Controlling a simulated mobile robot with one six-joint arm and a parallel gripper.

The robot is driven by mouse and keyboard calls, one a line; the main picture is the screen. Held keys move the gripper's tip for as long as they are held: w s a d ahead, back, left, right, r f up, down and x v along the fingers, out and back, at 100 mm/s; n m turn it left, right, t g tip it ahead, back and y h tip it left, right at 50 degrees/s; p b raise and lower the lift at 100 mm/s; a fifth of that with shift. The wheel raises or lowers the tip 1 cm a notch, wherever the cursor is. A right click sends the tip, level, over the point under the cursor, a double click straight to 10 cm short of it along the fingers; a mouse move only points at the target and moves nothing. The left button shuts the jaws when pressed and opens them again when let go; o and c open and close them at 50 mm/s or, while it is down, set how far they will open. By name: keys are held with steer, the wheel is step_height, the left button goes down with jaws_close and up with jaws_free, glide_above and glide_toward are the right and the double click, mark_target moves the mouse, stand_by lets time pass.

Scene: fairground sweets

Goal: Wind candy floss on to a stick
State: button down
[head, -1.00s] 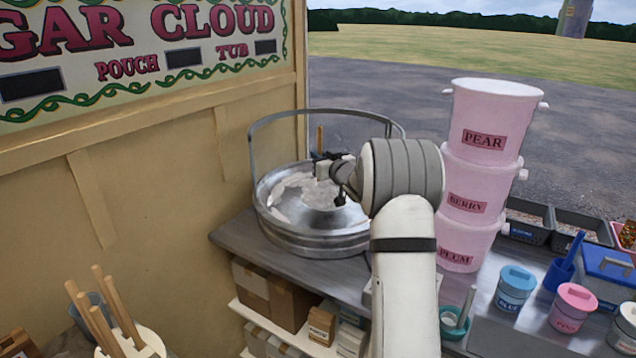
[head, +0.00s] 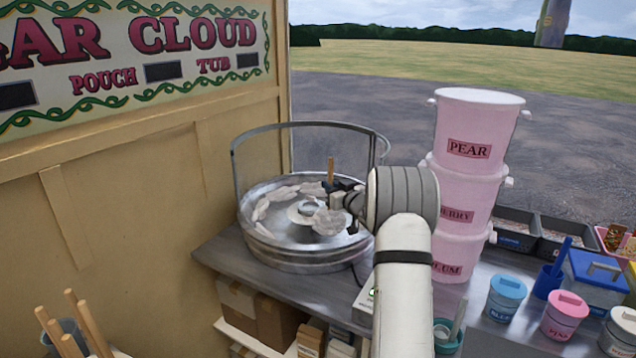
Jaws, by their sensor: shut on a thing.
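The candy floss machine, a wide round metal pan (head: 275,262) with a tall metal hoop, stands on the grey counter. Pale floss (head: 277,200) lies in a ring along the pan's left and far side, around the central spinner head (head: 307,210). My gripper (head: 333,188) is over the right side of the pan, shut on a wooden stick (head: 331,170) whose top stands up above the jaws. A pale clump of floss (head: 328,222) shows just below the gripper. Whether it is wound on the stick's lower end I cannot tell. My arm hides part of the pan's right rim.
Pink tubs marked pear (head: 472,125), berry and plum are stacked close right of my arm. Lidded blue (head: 505,298) and pink (head: 566,315) pots stand farther right. Spare sticks (head: 88,325) stand at lower left.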

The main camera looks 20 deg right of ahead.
steer(key=w+a+b, duration=0.3)
steer(key=w+a, duration=0.7)
steer(key=a, duration=0.4)
step_height(320, 180, up, 8)
steer(key=p, duration=0.5)
steer(key=shift+d, duration=0.25)
steer(key=shift+f, duration=0.1)
